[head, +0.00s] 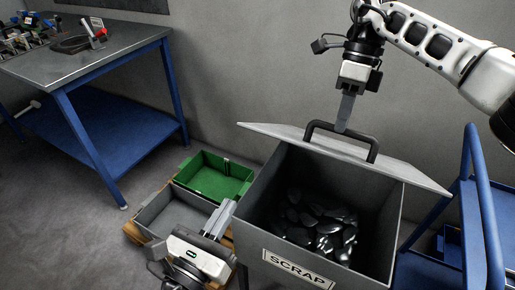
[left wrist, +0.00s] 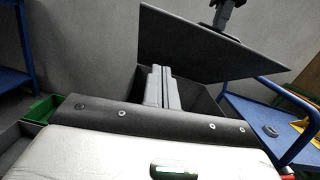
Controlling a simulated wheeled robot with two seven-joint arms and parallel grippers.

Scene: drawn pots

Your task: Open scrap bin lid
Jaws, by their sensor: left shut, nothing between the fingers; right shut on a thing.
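The grey scrap bin (head: 262,215) stands at the lower middle right of the head view, with a SCRAP label (head: 298,269) on its front. Its lid (head: 415,176) is raised and tilted at the back, so dark scrap pieces (head: 315,228) show inside. My right gripper (head: 345,118) is shut on the black lid handle (head: 312,129). The lid also shows from the left wrist view (left wrist: 200,45), with the right gripper (left wrist: 222,22) above it. My left gripper (head: 229,210) is shut and empty, low beside the bin's left side; its fingers show in the left wrist view (left wrist: 160,82).
A green crate (head: 218,174) and a grey crate (head: 170,214) sit on a wooden pallet left of the bin. A blue-legged workbench (head: 85,60) with tools stands at the upper left. A blue cart (head: 478,205) stands close on the right. The wall is behind the bin.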

